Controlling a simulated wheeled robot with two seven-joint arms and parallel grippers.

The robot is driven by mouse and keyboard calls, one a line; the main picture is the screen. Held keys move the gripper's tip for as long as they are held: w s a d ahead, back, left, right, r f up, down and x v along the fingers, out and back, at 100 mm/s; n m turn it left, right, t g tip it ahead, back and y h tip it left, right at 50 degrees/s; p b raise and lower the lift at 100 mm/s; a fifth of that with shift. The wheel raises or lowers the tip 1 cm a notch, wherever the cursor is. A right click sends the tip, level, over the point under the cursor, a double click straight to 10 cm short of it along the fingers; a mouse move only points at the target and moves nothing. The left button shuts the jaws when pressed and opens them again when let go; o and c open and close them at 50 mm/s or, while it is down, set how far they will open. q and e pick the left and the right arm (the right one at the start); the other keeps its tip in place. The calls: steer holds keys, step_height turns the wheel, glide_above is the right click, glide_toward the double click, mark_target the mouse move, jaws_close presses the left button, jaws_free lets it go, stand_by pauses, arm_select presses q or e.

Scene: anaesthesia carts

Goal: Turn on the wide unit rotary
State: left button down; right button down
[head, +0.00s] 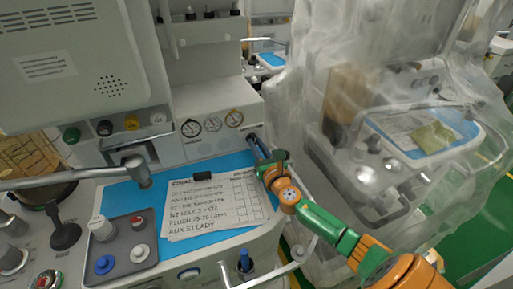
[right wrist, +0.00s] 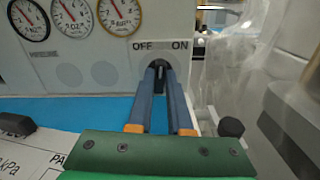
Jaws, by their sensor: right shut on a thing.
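The wide unit (head: 205,150) is the pale machine with a blue worktop. Its rotary (right wrist: 158,72) sits low on the front panel, under a label reading OFF on the left and ON on the right. My right gripper (head: 254,142) comes in from the right and reaches the panel. In the right wrist view its two blue-grey fingers (right wrist: 159,82) are shut on the rotary, one on each side. The fingers hide most of the rotary, so I cannot tell which way it points. My left gripper is not in view.
Round gauges (head: 213,124) are left of the rotary. A handwritten checklist (head: 215,203) lies on the blue worktop (head: 128,196). A grey tray with knobs (head: 122,250) is at its left. A plastic-draped machine (head: 390,120) stands close on the right.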

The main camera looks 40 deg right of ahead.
steer(key=m+b, duration=0.1)
steer(key=m, duration=0.4)
steer(key=shift+d+m, duration=0.1)
steer(key=shift+m, duration=0.2)
stand_by(0.4)
steer(key=c, duration=0.8)
jaws_free()
steer(key=shift+c, duration=0.2)
steer(key=v, duration=0.7)
steer(key=shift+s, duration=0.1)
steer(key=shift+r, duration=0.1)
